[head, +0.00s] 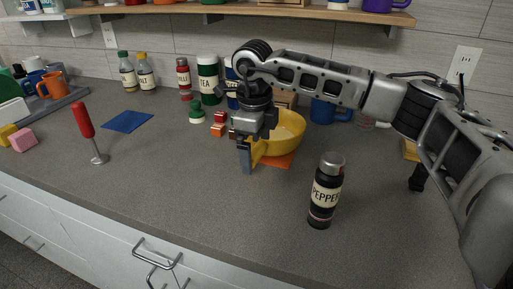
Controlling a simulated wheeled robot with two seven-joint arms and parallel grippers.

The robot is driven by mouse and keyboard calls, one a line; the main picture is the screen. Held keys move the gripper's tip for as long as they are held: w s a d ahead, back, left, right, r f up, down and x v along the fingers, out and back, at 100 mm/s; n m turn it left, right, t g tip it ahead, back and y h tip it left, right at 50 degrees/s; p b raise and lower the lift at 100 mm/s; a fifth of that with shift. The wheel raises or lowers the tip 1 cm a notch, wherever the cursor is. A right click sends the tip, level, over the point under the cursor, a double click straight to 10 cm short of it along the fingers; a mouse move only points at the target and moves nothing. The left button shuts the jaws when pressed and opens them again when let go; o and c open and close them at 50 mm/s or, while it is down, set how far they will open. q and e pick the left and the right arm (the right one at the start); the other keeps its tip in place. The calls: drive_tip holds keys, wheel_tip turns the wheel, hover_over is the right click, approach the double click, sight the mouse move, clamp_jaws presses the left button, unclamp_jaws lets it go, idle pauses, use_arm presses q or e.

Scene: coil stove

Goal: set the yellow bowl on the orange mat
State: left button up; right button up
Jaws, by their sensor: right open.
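The yellow bowl (290,130) stands near the middle of the counter, over the orange mat (284,162). The mat shows only along the bowl's near side; the rest is hidden beneath and behind the bowl. The bowl looks about level and seems to rest on the mat. My right gripper (248,158) points down at the bowl's left side, open. One finger shows in front of the bowl's left edge. The other finger is hard to make out, so I cannot tell whether the gripper touches the bowl. My left gripper is not in view.
A black pepper bottle (326,192) stands in front, right of the mat. Behind are a tea canister (208,82), small red blocks (219,124) and a blue mug (325,110). A blue mat (128,121) and a red-handled utensil (84,122) are left. The front-centre counter is clear.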

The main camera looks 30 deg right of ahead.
wheel_tip(320, 180, up, 11)
drive_tip(key=b, duration=0.1)
drive_tip(key=shift+s+a, duration=0.25)
drive_tip(key=shift+a, duration=0.15)
